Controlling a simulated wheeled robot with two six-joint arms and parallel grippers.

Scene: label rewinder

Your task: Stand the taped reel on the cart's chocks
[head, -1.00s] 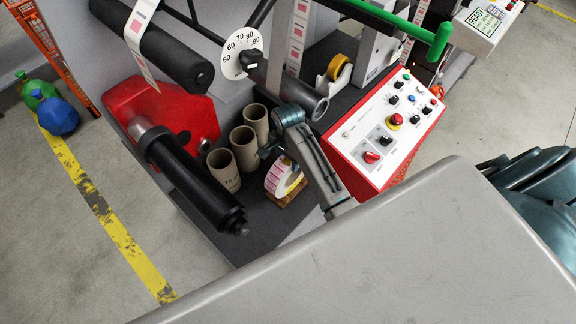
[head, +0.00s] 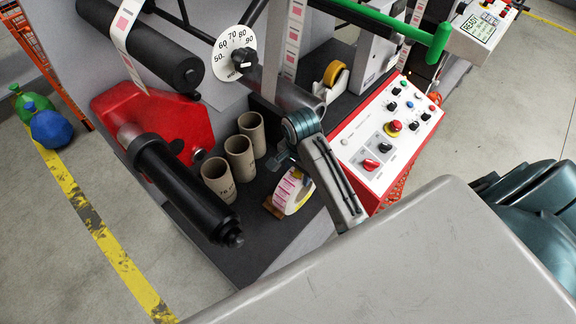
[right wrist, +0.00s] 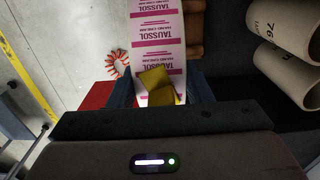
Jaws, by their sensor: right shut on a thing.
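The label reel (head: 293,193), white with pink print, stands on edge at the machine's dark deck. In the right wrist view the reel (right wrist: 158,28) lies between my fingers, with a yellow tape piece (right wrist: 157,88) on its band. My right gripper (head: 287,163) is shut on the reel from above. A brown wooden block (head: 271,208) shows beside the reel's lower left; wood (right wrist: 193,38) also shows right of it in the wrist view. I cannot tell whether the reel touches the deck or wood. No cart is clearly identifiable. My left gripper is not in view.
Three cardboard cores (head: 240,158) stand close left of the reel. A black roller (head: 185,190) juts out farther left. The red-sided control panel (head: 392,130) is close to the right. Open floor (head: 60,235) lies at the left.

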